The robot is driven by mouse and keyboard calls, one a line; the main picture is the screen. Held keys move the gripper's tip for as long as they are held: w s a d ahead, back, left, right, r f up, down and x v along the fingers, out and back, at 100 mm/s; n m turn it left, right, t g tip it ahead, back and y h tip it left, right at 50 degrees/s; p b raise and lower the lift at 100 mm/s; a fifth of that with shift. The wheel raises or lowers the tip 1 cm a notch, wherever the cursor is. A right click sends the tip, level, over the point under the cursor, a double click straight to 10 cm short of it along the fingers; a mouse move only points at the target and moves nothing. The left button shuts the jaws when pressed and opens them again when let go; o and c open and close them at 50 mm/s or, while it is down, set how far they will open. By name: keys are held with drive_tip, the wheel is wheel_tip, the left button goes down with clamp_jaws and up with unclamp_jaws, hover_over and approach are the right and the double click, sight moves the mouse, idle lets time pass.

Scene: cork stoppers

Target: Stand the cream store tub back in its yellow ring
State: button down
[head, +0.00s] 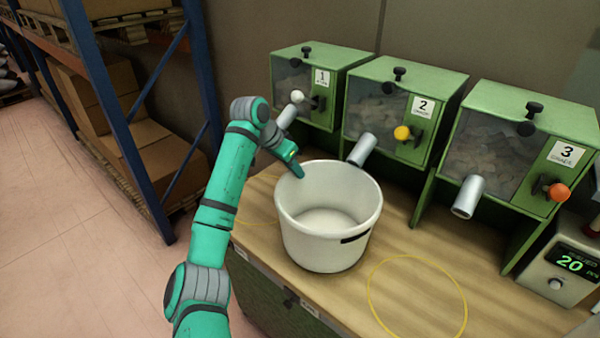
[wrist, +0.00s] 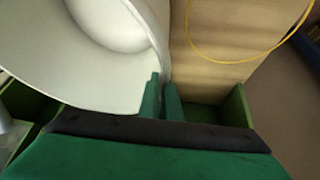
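The cream tub (head: 325,240) is upright and empty at the middle of the wooden counter, between two yellow rings; I cannot tell whether its base touches the wood. The right yellow ring (head: 372,306) is empty at the front. The left ring (head: 250,222) is partly hidden behind my arm and the tub. My gripper (head: 298,172) is at the tub's back-left rim. In the wrist view, my gripper's fingers (wrist: 162,98) straddle the wall of the tub (wrist: 70,75), one inside and one outside, close together on it. An empty stretch of yellow ring (wrist: 222,62) shows there too.
Three green dispensers (head: 310,85) numbered 1 to 3 stand along the back, with grey spouts (head: 468,196) reaching over the counter (head: 375,270). A scale display (head: 575,262) reads 20 at the right. A blue shelf rack (head: 110,110) with boxes stands left.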

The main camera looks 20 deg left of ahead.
drive_tip(key=shift+w+d, duration=0.4)
drive_tip(key=shift+w, duration=0.15)
drive_tip(key=shift+f, duration=0.7)
drive_tip(key=c, duration=2)
unclamp_jaws()
drive_tip(key=shift+f, duration=0.15)
drive_tip(key=v, duration=1.2)
